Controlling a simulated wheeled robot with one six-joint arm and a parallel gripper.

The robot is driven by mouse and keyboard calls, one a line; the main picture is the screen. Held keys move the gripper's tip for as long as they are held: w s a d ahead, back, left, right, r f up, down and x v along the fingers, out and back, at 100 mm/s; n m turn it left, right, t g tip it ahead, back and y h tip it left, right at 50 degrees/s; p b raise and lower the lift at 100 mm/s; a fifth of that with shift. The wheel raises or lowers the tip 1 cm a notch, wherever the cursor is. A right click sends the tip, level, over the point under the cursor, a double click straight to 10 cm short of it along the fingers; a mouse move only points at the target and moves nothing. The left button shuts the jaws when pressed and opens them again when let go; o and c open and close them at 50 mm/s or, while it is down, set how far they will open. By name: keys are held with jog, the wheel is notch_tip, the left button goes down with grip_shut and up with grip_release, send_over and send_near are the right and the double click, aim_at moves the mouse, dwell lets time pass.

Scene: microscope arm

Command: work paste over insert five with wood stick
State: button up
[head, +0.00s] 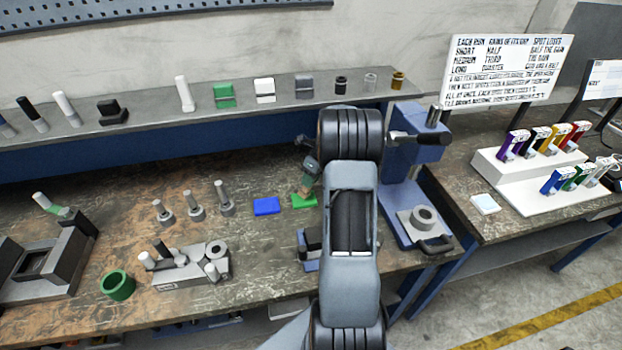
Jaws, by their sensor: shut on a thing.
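My gripper (309,172) is partly hidden behind my own arm. It points down just above a small green pad (304,201) on the bench. It is shut on a small brown piece (305,188), which looks like the wood stick; its lower end is at or just above the green pad, and I cannot tell if they touch. Left of it lies a flat blue pad (266,206). Three grey stepped posts (194,206) stand further left. A grey block (188,268) holds several light cylinders. I cannot tell which thing is insert five, and no paste can be made out.
A blue press (402,180) stands right of my arm. A green ring (117,285) and a dark grey fixture (45,262) are at the left. A shelf (150,130) with small parts runs behind. Coloured tools (555,140) fill a white rack on the right bench.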

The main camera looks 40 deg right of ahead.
jog(key=shift+f, duration=0.6)
dwell(1.8)
notch_tip(320, 180, up, 7)
jog(key=p, duration=0.6)
jog(key=shift+r, duration=0.1)
jog(key=shift+s+d, duration=0.1)
dwell(0.8)
